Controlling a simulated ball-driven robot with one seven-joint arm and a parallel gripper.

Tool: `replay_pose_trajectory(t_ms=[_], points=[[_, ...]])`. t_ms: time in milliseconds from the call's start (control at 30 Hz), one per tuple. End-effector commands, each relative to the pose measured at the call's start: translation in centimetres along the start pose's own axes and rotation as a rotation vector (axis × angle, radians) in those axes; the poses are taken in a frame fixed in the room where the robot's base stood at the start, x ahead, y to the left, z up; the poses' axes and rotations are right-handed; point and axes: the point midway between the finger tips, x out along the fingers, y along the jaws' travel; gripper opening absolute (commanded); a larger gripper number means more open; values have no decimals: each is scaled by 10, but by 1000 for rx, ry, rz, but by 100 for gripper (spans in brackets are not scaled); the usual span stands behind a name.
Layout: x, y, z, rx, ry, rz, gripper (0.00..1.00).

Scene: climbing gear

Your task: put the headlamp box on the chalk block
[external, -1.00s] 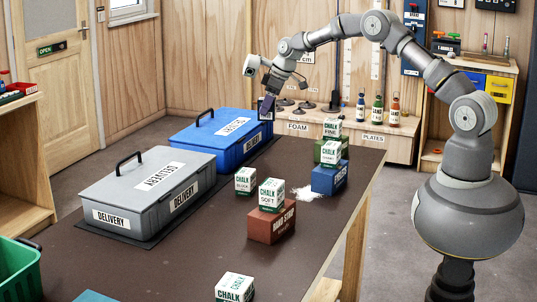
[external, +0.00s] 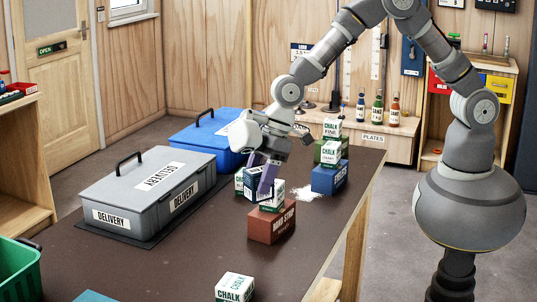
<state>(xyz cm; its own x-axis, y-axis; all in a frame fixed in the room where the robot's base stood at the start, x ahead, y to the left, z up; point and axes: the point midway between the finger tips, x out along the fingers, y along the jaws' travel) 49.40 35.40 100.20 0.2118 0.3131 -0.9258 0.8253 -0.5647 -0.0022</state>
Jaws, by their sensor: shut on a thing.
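My gripper (external: 262,178) is over the middle of the dark table, with its purple fingers pointing down. It is shut on a dark navy box with white faces, the headlamp box (external: 254,184); its label is too small to read. The chalk block (external: 239,181), a small white and green box, stands on the table just behind and left of it, mostly hidden. I cannot tell whether the two touch.
A grey delivery case (external: 135,200) and a blue case (external: 190,140) stand on the left. A blue block (external: 328,179) and a green block with chalk boxes on top stand to the right, near spilled white powder (external: 304,194). Another chalk box (external: 234,288) is at the front.

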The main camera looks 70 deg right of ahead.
Motion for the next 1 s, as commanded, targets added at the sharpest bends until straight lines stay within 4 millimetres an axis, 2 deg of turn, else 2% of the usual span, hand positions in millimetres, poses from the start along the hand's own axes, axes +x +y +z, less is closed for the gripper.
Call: replay_pose_trajectory(t_ms=[33,100,200,400,500,800,900,1000], points=[[-1,-28,-2,-37,1,-14,19],[-1,-60,-1,-77,1,-30,19],[-3,-96,2,-122,2,-48,19],[-6,-141,9,-180,5,-72,19],[-3,-154,14,-197,2,-80,19],[39,-152,30,-193,3,-78,19],[48,-150,23,-192,5,-78,19],[61,-148,2,-193,8,-77,19]])
